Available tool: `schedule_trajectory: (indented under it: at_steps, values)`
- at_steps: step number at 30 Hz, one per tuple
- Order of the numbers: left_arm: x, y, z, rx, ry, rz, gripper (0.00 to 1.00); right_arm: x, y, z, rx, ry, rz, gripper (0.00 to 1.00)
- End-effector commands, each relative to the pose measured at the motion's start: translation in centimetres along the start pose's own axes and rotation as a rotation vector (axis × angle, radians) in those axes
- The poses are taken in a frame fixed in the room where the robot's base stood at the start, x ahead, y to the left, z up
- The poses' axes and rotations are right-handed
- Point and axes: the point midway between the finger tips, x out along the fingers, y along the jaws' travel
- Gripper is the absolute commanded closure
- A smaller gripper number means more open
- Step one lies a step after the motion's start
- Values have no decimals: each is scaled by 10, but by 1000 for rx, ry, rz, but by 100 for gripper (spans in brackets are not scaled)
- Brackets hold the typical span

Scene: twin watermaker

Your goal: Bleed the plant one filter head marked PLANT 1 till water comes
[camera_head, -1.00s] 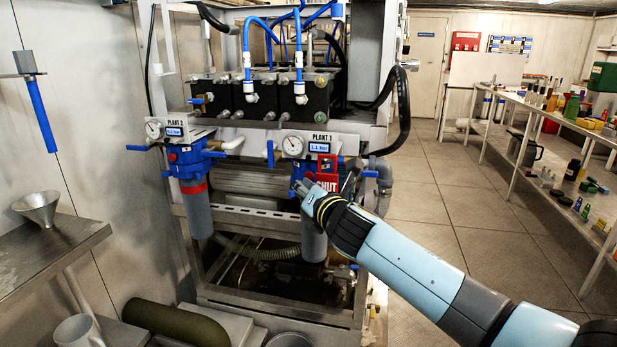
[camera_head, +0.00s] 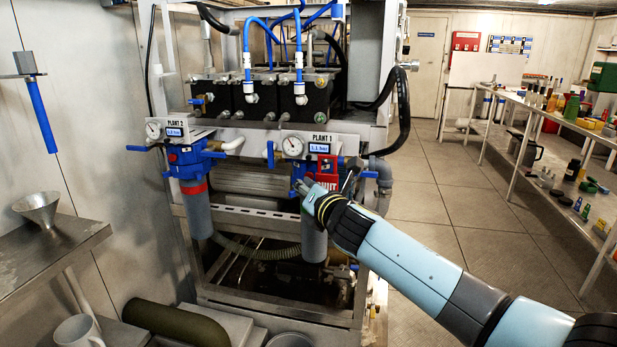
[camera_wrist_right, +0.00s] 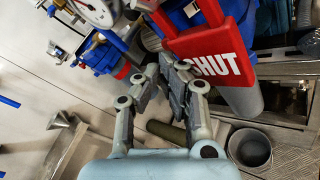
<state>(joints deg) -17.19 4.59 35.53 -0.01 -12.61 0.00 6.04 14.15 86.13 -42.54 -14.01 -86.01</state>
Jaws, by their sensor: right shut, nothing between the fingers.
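The PLANT 1 filter head (camera_head: 296,172) is blue and sits under the white panel marked PLANT 1 (camera_head: 321,138). A red SHUT tag (camera_head: 327,172) hangs in front of it and hides much of it. The tag also shows large in the right wrist view (camera_wrist_right: 212,52), with blue housing (camera_wrist_right: 190,14) behind it. A grey filter bowl (camera_head: 313,242) hangs below the head. My right gripper (camera_head: 303,188) is shut and empty, just in front of the head and beside the tag. Its fingers (camera_wrist_right: 166,76) also show in the wrist view. I cannot tell whether it touches anything. No water shows.
The PLANT 2 filter head (camera_head: 187,158) stands to the left with its own gauge (camera_head: 154,129). The PLANT 1 gauge (camera_head: 293,146) is just above my gripper. A metal funnel (camera_head: 38,208) rests on the left shelf. A bucket (camera_wrist_right: 249,147) stands below. Floor at right is clear.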

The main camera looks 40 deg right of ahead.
Motion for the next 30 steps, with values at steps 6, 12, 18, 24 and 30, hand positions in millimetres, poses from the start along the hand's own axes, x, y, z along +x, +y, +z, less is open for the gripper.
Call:
schedule_trajectory:
  at_steps: [6, 12, 18, 24, 30]
  values:
    - [0, 0, 0, 0, 0, 0, 60, 1, 0, 0, 0, 0, 0, 100]
    - [0, 0, 0, 0, 0, 0, 60, 1, -1, 1, 0, 0, 0, 100]
    - [0, 0, 0, 0, 0, 0, 60, 3, -2, 1, -1, 0, 0, 100]
    - [0, 0, 0, 0, 0, 0, 60, 5, -3, 2, -1, 0, -1, 100]
    - [0, 0, 0, 0, 0, 0, 60, 7, -4, 4, -1, 0, 0, 100]
